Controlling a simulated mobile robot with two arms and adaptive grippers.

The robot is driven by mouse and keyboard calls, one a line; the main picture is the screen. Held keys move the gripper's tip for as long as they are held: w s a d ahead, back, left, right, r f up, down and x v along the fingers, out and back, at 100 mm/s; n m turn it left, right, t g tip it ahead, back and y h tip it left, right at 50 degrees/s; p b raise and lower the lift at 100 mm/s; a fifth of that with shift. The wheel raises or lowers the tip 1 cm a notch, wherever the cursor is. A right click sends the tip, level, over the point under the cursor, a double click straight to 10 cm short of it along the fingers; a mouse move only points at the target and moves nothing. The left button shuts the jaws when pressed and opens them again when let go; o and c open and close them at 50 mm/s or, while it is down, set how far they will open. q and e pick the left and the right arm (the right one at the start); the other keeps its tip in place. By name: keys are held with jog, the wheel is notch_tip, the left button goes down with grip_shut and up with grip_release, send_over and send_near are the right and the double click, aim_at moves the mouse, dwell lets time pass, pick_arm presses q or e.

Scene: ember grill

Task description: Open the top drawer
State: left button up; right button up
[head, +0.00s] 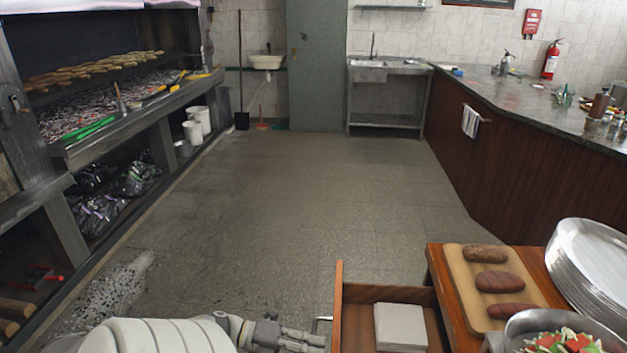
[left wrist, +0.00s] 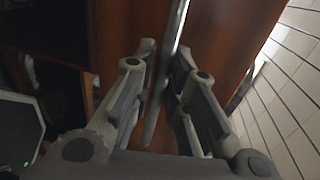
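The top drawer (head: 338,300) of the wooden unit is pulled out at the bottom of the head view, its inside showing. A stack of white napkins (head: 400,326) lies in it. My left gripper (head: 318,337) is beside the drawer's front panel, at a metal handle partly showing at the frame's lower edge. In the left wrist view, the bar handle (left wrist: 177,25) runs between the two spread fingers (left wrist: 165,52), with a gap visible on one side. The brown drawer front (left wrist: 125,25) is just beyond them. My right gripper is not in view.
On the wooden top (head: 437,262) are a cutting board (head: 462,290) with several sausages, stacked metal plates (head: 590,265) and a bowl of chopped vegetables (head: 555,325). The grill (head: 110,115) is at left, a counter (head: 530,115) at right. The floor between is clear.

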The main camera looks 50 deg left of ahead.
pick_arm(q)
jog(key=shift+o, duration=1.2)
jog(key=v, duration=1.2)
